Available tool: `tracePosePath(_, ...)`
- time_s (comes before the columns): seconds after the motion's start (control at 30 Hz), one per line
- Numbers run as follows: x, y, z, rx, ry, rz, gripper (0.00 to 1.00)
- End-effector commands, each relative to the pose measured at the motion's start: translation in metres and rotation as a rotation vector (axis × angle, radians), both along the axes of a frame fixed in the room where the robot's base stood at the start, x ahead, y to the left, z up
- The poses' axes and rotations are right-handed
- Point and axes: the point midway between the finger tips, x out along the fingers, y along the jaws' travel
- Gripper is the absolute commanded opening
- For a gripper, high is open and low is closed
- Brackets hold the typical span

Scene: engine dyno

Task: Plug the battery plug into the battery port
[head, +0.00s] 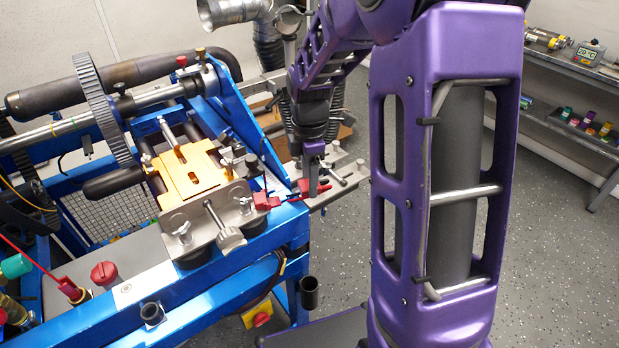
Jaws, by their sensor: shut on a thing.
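My gripper (313,186) points down at the right end of the blue stand, by a small metal plate. It is shut on a red part that looks like the battery plug (324,186); the fingers hide part of it. Another red block (267,201), perhaps the battery port, sits just left of it at the corner of the blue frame. The held red part and this block look close together. I cannot tell from this view whether they touch.
The blue stand (215,292) carries a yellow block (192,176), a metal clamp plate (222,212) and a large gear (100,110). A metal plate with clamps (342,172) lies right behind my gripper. A shelf (575,70) stands at right; the floor between is clear.

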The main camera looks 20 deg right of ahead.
Motion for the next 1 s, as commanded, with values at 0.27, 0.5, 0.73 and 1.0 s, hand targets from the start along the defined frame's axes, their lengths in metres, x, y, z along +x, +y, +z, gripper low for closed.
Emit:
tracePosePath(0.27,0.000,0.004,-0.001,0.000,0.000,0.001,0.00)
tracePosePath(0.5,0.000,0.012,-0.004,0.000,0.001,-0.001,0.00)
tracePosePath(0.73,0.001,0.020,-0.006,0.000,0.000,0.000,0.00)
tracePosePath(1.0,0.001,0.029,-0.008,0.000,0.000,0.000,0.00)
